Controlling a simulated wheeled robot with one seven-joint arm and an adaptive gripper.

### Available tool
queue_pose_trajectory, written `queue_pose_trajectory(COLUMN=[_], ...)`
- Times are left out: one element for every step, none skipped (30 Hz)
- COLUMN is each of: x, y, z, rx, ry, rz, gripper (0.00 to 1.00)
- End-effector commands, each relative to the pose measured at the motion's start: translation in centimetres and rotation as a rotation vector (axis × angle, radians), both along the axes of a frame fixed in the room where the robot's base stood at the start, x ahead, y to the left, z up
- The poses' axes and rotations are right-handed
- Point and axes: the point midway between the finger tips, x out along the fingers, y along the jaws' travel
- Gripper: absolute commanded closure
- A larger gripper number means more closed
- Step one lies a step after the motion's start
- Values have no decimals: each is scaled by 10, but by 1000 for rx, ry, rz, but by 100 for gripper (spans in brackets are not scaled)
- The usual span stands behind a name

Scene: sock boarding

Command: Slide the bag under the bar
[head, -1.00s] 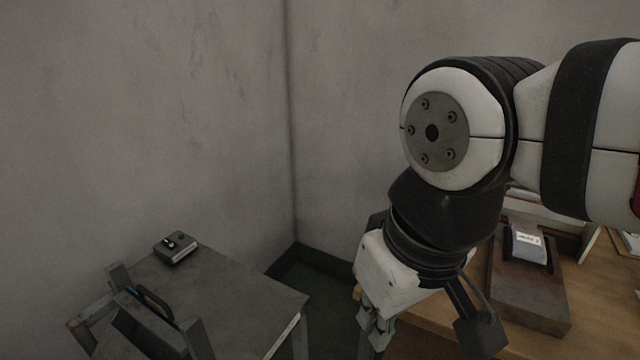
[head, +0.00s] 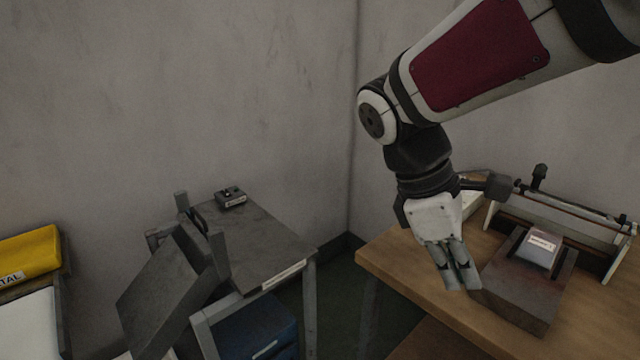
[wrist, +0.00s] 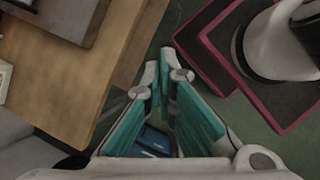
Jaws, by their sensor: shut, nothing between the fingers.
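The bag (head: 541,247) looks like a small pale packet with a white label. It lies on a dark brown block (head: 520,310) on the wooden table. Behind it, the bar (head: 575,207) runs crosswise on a pale-framed device at the back right. The bag is in front of the bar, apart from it. My gripper (head: 462,286) points down, left of the block and close to it in the picture; I cannot tell the exact gap. Its teal-lined fingers also show in the wrist view (wrist: 165,75), shut and empty. The bag is not clearly visible in the wrist view.
The wooden table (head: 400,268) has bare top left of the block. A grey metal table (head: 262,240) with a tilted grey press-like device (head: 165,290) and a small control box (head: 231,196) stands left. A yellow bin (head: 30,255) is far left. Floor shows between the tables.

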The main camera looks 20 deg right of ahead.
Motion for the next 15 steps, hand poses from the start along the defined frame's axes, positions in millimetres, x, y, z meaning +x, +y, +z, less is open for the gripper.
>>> queue_pose_trajectory(x=[11, 18, 25, 32, 38, 47, 53, 60, 69, 76, 83, 92, 99, 106, 115], y=[-12, -19, -28, -36, -43, -52, -59, -65, -74, -81, -87, -96, -102, -108, -116], z=[-7, -10, -13, -16, -18, -23, -26, -30, -35, -38, -43, -49, -54, -59, -66], rx=[-20, -31, -42, -51, -57, -64, -67, -70, -72, -71, -69, -65, -61, -55, -47], ry=[87, 139, 211, 264, 320, 394, 451, 509, 585, 646, 705, 786, 848, 909, 993], rz=[68, 115, 174, 219, 262, 320, 362, 403, 458, 499, 537, 588, 625, 660, 707], gripper=[100, 100, 100, 100, 100, 100, 100, 100, 100, 100, 100, 100, 100, 100, 100])
